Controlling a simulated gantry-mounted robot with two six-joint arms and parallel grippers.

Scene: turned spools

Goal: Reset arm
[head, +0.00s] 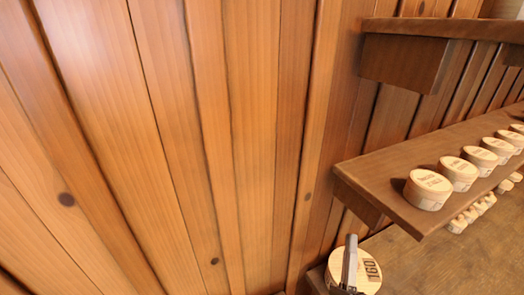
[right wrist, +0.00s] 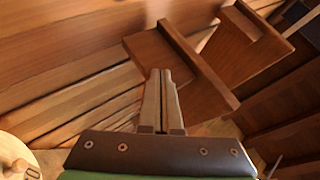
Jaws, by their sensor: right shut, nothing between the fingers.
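My right gripper (head: 349,263) shows at the lower middle right of the head view, in front of a round pale wooden piece marked 160 (head: 370,272). I cannot tell from the head view whether it touches that piece. In the right wrist view the right gripper (right wrist: 161,74) has its two fingers together with nothing between them, pointing toward brown wooden shelf parts (right wrist: 185,65). My left gripper is in neither view.
A wooden shelf (head: 385,188) at the right holds a row of several round pale spools (head: 428,188). A higher shelf (head: 440,27) is above it. More small spools stand below. A plank wall (head: 165,130) fills the left. In the right wrist view a round pale object (right wrist: 14,155) is at lower left.

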